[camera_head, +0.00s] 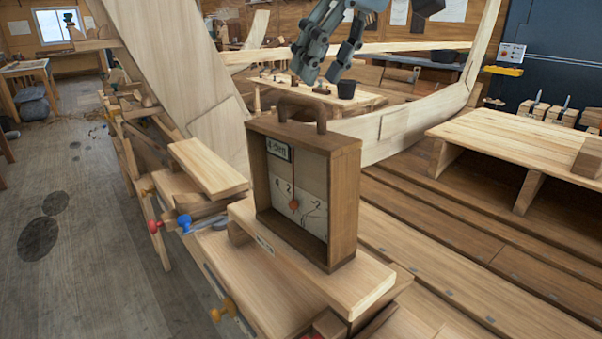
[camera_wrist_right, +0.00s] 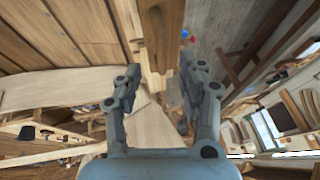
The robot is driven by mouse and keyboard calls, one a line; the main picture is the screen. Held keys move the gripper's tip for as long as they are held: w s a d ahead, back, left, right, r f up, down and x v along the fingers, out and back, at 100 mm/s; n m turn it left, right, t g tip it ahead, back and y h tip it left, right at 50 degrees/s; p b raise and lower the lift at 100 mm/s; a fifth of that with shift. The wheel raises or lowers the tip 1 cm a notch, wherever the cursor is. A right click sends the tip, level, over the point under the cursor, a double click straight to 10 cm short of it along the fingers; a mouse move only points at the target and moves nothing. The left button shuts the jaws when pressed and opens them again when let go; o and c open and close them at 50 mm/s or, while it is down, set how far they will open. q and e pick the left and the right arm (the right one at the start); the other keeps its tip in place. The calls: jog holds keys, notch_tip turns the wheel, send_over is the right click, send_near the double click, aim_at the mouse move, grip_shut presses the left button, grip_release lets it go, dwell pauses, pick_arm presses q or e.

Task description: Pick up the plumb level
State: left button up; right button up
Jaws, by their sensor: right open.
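The plumb level (camera_head: 343,195) is an upright open-fronted wooden box with a pale numbered dial, a red needle and a handle on top. It stands on a light wooden plank (camera_head: 355,290) in the middle of the head view. My right gripper (camera_head: 320,72) is open and empty, above and apart from the level's handle, toward the back. In the right wrist view, my right gripper (camera_wrist_right: 163,68) shows its two fingers spread, with woodwork beyond them; I cannot tell there which part is the level. My left gripper is not in view.
Blue (camera_head: 184,223) and red clamp handles stick out left of the level, near a stacked board (camera_head: 208,167). A wooden bench top (camera_head: 520,140) lies at the right, and a dark cup (camera_head: 346,89) stands behind on a low table. Bare floor lies at the left.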

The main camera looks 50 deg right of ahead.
aim_at(303, 103)
jog(key=shift+w+f+p, duration=0.3)
jog(key=shift+f+p, duration=0.2)
jog(key=shift+f, duration=0.1)
jog(key=p+x, duration=0.2)
jog(key=x, duration=0.1)
jog(key=shift+w+a+f, duration=0.2)
jog(key=shift+a+f, duration=0.05)
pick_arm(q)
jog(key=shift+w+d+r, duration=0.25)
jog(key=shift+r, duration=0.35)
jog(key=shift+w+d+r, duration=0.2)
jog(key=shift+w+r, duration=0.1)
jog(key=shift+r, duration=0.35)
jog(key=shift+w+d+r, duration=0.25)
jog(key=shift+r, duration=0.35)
pick_arm(e)
jog(key=shift+w+f, duration=0.25)
jog(key=shift+f, duration=0.4)
grip_shut()
